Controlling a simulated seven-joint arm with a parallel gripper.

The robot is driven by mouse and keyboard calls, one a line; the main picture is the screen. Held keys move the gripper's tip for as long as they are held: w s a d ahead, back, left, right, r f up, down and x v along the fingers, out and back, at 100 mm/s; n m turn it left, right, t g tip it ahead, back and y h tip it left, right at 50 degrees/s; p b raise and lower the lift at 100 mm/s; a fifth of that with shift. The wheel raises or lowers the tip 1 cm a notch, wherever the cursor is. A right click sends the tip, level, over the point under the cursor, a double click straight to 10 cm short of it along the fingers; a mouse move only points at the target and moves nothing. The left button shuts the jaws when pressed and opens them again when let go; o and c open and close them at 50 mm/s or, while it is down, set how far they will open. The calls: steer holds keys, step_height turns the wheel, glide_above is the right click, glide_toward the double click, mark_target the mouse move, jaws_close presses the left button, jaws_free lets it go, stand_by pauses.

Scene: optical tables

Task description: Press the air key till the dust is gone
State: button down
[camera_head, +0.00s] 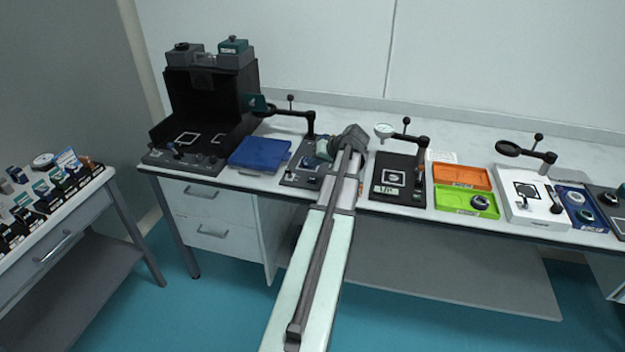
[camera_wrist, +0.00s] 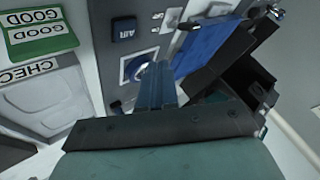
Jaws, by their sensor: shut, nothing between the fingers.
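The air key (camera_wrist: 123,29), a dark blue block marked AIR, stands on the grey station plate near the top of the wrist view. A round lens (camera_wrist: 133,66) sits in a white square on that plate, partly hidden by my fingers. Dust on the lens is too small to tell. My gripper (camera_wrist: 158,68) is shut and empty. Its fingertips appear over the plate beside the lens, below and right of the key in the picture, apart from the key. In the head view my gripper (camera_head: 323,149) is over the grey station (camera_head: 292,180), and my arm hides part of it.
A blue tray (camera_head: 260,153) lies left of the station, with a black open-fronted box (camera_head: 212,95) beyond it. A magnifier arm (camera_head: 290,113) stands behind the station. A black station (camera_head: 385,190) and orange (camera_head: 461,176) and green (camera_head: 452,199) trays are at right.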

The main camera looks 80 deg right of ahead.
mark_target(315, 179)
steer(key=shift+f, duration=1.8)
steer(key=shift+f, duration=0.2)
stand_by(0.7)
steer(key=shift+f, duration=0.25)
steer(key=shift+f, duration=0.4)
stand_by(0.8)
steer(key=shift+r, duration=0.85)
steer(key=shift+r, duration=0.15)
steer(key=shift+r, duration=2.35)
